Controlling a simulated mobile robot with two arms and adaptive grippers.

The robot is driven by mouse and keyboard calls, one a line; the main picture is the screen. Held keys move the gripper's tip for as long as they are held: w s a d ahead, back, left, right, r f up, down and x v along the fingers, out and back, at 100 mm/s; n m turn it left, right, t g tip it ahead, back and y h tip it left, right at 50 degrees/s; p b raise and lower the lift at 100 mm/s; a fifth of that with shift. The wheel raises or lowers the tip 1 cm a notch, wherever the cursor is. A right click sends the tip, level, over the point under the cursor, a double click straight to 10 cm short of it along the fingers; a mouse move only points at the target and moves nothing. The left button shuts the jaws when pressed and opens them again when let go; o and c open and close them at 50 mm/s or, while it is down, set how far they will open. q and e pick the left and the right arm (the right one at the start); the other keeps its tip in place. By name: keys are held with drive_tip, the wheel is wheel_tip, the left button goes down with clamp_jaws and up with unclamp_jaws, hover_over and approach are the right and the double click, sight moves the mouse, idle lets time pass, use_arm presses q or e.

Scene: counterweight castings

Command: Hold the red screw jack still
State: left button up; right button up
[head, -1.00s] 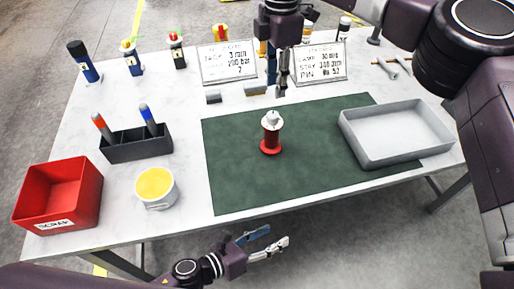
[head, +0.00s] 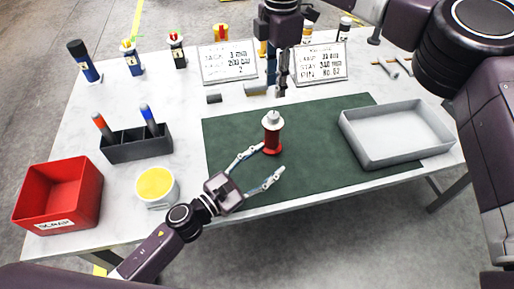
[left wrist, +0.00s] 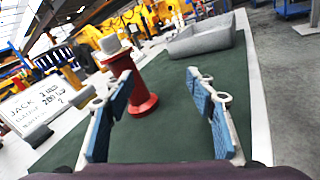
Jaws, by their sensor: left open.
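The red screw jack (head: 272,138) stands upright on the green mat (head: 325,175), with a pale collar and grey head on top. My left gripper (head: 272,160) is open and empty just in front of it, low over the mat's near part. In the left wrist view the jack (left wrist: 143,98) shows ahead between the spread blue-padded fingers (left wrist: 162,80), closer to the left finger; I see no clear contact. My right gripper (head: 277,85) points down at the back of the table, its fingers close together; whether it holds anything is unclear.
A grey tray (head: 372,158) stands right of the jack. At left are a red scrap bin (head: 80,208), a yellow-topped tub (head: 157,200) and a dark marker holder (head: 137,153).

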sight(268, 137)
use_arm(q)
drive_tip(key=w+n+y, duration=0.1)
drive_tip(key=n, duration=0.1)
drive_tip(key=w+a+n+t, duration=0.1)
drive_tip(key=n, duration=0.1)
drive_tip(key=w+a+n+t+y, duration=0.1)
drive_tip(key=w, duration=0.1)
drive_tip(key=shift+a+n+y, duration=0.15)
drive_tip(key=shift+n+y, duration=0.15)
drive_tip(key=shift+n, duration=0.1)
drive_tip(key=shift+w, duration=0.35)
drive_tip(key=x, duration=0.7)
drive_tip(key=shift+w, duration=0.1)
drive_tip(key=shift+c, duration=0.4)
clamp_jaws()
